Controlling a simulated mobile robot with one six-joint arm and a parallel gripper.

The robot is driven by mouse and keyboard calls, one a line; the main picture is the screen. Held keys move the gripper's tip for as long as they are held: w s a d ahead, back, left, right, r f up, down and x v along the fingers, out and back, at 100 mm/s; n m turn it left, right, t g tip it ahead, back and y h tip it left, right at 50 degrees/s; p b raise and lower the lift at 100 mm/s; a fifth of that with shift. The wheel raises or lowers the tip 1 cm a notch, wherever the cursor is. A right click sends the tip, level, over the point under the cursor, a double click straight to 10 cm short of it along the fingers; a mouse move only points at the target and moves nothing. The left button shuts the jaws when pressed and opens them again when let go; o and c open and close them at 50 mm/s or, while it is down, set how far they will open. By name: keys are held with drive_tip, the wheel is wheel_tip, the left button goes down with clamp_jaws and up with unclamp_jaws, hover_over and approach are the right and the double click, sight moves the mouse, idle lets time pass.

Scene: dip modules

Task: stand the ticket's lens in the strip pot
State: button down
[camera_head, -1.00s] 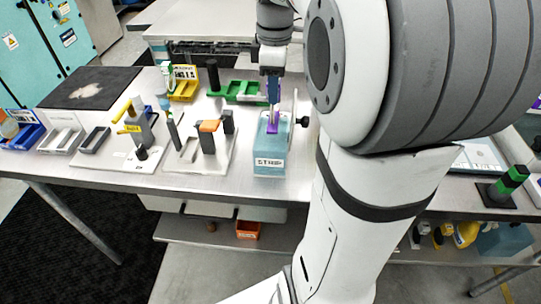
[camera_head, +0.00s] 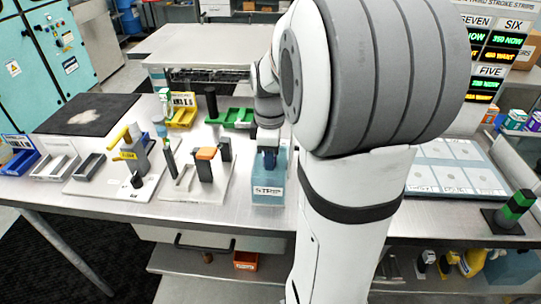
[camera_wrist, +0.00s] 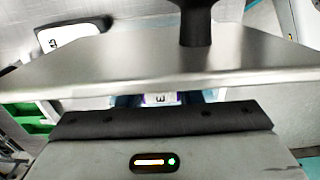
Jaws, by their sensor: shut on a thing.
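The strip pot (camera_head: 268,191) is a light blue box labelled STRIP near the table's front edge. My gripper (camera_head: 268,158) points down into the pot's top and is shut on the lens. The lens is hidden in the head view. In the wrist view, a small pale piece with a dark mark and a purple tint (camera_wrist: 160,99) shows between the jaws, which I take to be the lens. How deep it sits, and whether it touches the pot's floor, I cannot see.
Left of the pot, a white board (camera_head: 208,189) carries grey posts and an orange-topped block. Behind are a green tray (camera_head: 238,118) and a yellow bin (camera_head: 182,115).

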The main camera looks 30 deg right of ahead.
drive_tip(key=shift+f, duration=0.1)
drive_tip(key=c, duration=1)
unclamp_jaws()
wheel_tip(320, 180, up, 12)
drive_tip(key=s+a+f+m+t, duration=0.1)
drive_tip(key=s+a+f+m, duration=0.2)
drive_tip(key=s+a, duration=0.1)
drive_tip(key=s+a+f+m, duration=0.3)
drive_tip(key=s+a+m, duration=0.1)
drive_tip(key=s+a+f+m+t, duration=0.1)
drive_tip(key=s+a+f+m, duration=0.2)
drive_tip(key=s+a+m, duration=0.1)
drive_tip(key=shift+s+a+f+t, duration=0.1)
drive_tip(key=shift+s+f+t, duration=0.1)
drive_tip(key=shift+f+t, duration=0.1)
drive_tip(key=shift+c, duration=0.4)
